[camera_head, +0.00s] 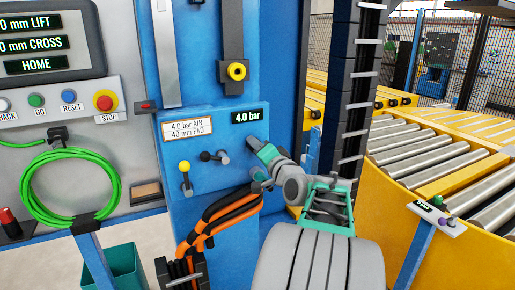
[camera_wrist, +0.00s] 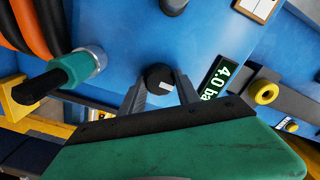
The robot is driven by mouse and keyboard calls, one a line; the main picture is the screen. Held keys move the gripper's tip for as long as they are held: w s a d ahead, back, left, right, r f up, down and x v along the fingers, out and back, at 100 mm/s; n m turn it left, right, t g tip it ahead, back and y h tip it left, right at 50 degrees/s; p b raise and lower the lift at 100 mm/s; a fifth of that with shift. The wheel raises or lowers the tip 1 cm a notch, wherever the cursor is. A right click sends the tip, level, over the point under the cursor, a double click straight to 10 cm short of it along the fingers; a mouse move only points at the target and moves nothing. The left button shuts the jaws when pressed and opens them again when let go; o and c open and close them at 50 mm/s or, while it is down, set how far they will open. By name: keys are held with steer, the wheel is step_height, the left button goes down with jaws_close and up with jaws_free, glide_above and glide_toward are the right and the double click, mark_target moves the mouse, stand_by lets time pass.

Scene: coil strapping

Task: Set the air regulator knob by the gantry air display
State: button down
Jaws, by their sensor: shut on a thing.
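The air regulator knob (camera_wrist: 158,77) is a small round black knob with a light mark, on the blue gantry panel. In the wrist view it sits between the two grey fingers of my gripper (camera_wrist: 160,88), which is shut on it. In the head view my gripper (camera_head: 252,142) is against the panel just below the air display, and the knob is hidden there. The air display (camera_head: 247,116) reads 4.0 bar in green; it also shows, partly cut by my gripper, in the wrist view (camera_wrist: 218,76). A label plate (camera_head: 187,129) reads 4.0 bar AIR, 40 mm PAD.
Left of my gripper are a yellow-tipped lever (camera_head: 185,178) and a black-and-grey handle (camera_head: 214,157). Orange and black hoses (camera_head: 222,212) run below, close to a teal fitting (camera_wrist: 90,62). A yellow-ringed fitting (camera_head: 236,71) is above the display. A roller conveyor (camera_head: 440,165) stands right.

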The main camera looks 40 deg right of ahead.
steer(key=c, duration=0.9)
jaws_free()
steer(key=b+v, duration=0.2)
steer(key=v, duration=0.6)
